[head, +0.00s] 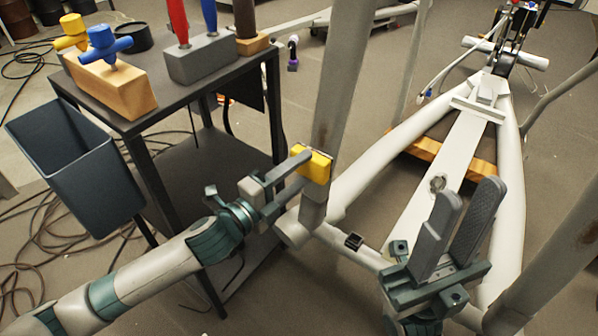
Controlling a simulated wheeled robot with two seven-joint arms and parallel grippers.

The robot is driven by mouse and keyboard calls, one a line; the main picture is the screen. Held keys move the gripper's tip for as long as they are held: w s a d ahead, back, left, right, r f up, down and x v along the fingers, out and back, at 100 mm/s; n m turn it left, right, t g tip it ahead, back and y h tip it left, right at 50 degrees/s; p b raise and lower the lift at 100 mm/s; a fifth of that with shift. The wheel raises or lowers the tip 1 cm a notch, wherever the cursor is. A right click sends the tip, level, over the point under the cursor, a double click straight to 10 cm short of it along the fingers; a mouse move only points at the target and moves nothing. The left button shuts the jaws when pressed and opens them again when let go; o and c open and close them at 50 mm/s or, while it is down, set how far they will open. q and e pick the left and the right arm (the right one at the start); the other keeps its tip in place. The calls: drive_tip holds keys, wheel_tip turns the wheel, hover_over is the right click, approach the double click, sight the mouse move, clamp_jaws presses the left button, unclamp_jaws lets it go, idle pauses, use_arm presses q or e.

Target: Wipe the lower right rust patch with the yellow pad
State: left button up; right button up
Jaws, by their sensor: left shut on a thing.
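The yellow pad (318,166) is held in my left gripper (302,162), which is shut on it. The pad lies against or just in front of the left upright tube (343,80) of the white frame; I cannot tell whether it touches. A brown rust patch (588,236) shows on the right tube at the right edge of the head view, well away from the pad. A fainter brownish stain (322,130) shows on the left tube just above the pad. My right gripper (467,195) is open and empty, fingers pointing up, in front of the frame's right side.
A dark cart (185,90) stands at the left with a wooden block (125,92) and a grey block (203,62) holding tools. A dark bin (75,175) hangs on its left side. Cables lie on the floor at left. The white frame's beams fill the middle and right.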

idle(0.3)
use_arm(q)
drive_tip(key=shift+p+x, duration=0.3)
drive_tip(key=shift+x, duration=0.65)
drive_tip(key=shift+w+a, duration=0.1)
drive_tip(key=shift+r+p, duration=1.75)
drive_tip(key=shift+p, duration=0.55)
drive_tip(key=shift+d+r+p, duration=0.15)
drive_tip(key=shift+r+p, duration=0.8)
drive_tip(key=shift+p, duration=0.15)
drive_tip(key=shift+d+r+p, duration=0.15)
drive_tip(key=shift+r+p, duration=0.75)
drive_tip(key=shift+p, duration=0.2)
drive_tip(key=shift+r, duration=0.1)
